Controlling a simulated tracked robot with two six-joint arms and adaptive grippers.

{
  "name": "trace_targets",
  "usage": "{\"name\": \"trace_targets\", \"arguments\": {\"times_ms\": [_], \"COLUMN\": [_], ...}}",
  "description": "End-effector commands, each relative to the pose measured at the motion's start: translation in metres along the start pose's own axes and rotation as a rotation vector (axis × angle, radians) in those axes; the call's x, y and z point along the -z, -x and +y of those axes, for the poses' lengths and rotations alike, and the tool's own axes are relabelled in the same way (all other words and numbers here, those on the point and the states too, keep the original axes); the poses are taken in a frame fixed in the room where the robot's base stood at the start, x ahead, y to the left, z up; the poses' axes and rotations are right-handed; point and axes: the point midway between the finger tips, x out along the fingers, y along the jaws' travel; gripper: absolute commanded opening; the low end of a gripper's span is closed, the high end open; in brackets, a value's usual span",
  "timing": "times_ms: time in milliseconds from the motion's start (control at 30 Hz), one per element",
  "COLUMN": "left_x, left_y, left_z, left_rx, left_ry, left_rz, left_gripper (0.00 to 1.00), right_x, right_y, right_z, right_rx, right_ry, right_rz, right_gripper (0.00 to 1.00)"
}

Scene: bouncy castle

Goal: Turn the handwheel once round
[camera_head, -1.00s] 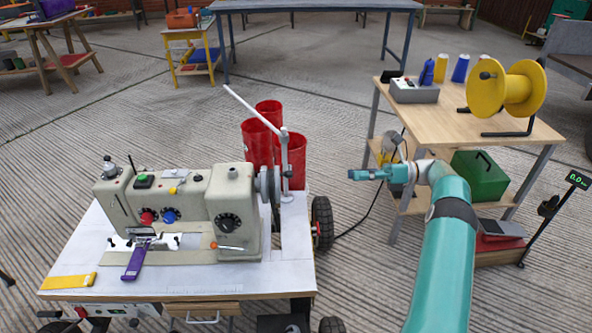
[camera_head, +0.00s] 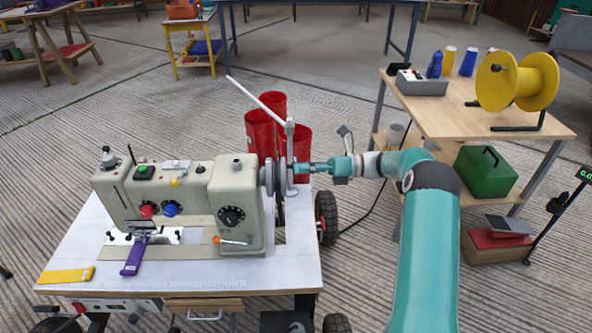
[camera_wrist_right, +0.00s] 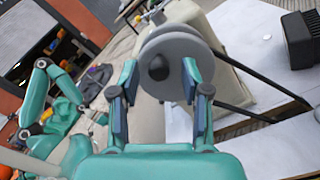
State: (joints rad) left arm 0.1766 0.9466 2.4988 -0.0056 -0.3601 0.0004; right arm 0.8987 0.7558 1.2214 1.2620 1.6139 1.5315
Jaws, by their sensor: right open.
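The handwheel (camera_head: 269,178) is a grey disc on the right end of the beige sewing machine (camera_head: 233,190). In the right wrist view the handwheel (camera_wrist_right: 178,66) faces me, with a dark round hub in its middle. My right gripper (camera_head: 299,168) points left at the wheel in the head view. In the wrist view my right gripper (camera_wrist_right: 160,82) is open, its two fingers on either side of the wheel's lower face. I cannot tell whether the fingers touch it. My left gripper is not in the head view.
A white upright post (camera_head: 290,150) with a slanted arm stands close to the wheel and gripper. Red cylinders (camera_head: 262,130) are behind it. A wooden table (camera_head: 455,115) with a yellow spool (camera_head: 515,82) stands at right.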

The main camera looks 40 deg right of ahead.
Motion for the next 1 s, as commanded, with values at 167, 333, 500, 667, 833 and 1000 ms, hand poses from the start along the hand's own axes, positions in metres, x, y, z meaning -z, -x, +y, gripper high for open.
{"name": "trace_targets", "arguments": {"times_ms": [167, 333, 500, 667, 833, 1000], "left_x": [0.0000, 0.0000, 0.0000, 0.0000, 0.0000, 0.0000], "left_y": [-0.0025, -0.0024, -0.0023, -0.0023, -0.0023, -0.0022], "left_z": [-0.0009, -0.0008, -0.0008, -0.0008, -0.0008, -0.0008], "left_rx": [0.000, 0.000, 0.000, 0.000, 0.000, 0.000], "left_ry": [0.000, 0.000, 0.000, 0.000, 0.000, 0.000], "left_rz": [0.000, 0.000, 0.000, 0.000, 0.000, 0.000], "left_gripper": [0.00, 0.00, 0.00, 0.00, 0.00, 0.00], "right_x": [-0.0001, -0.0004, -0.0004, -0.0004, -0.0003, -0.0002], "right_y": [-0.0127, -0.0147, -0.0145, -0.0145, -0.0145, -0.0146], "right_z": [0.0001, 0.0003, 0.0003, 0.0001, -0.0001, 0.0000], "right_rx": [0.000, 0.000, 0.000, 0.000, 0.001, 0.001], "right_ry": [0.000, 0.000, 0.000, 0.000, 0.000, 0.006], "right_rz": [-0.001, -0.001, 0.000, 0.000, 0.000, 0.000], "right_gripper": [0.47, 0.47, 0.40, 0.13, 0.00, 0.00]}}
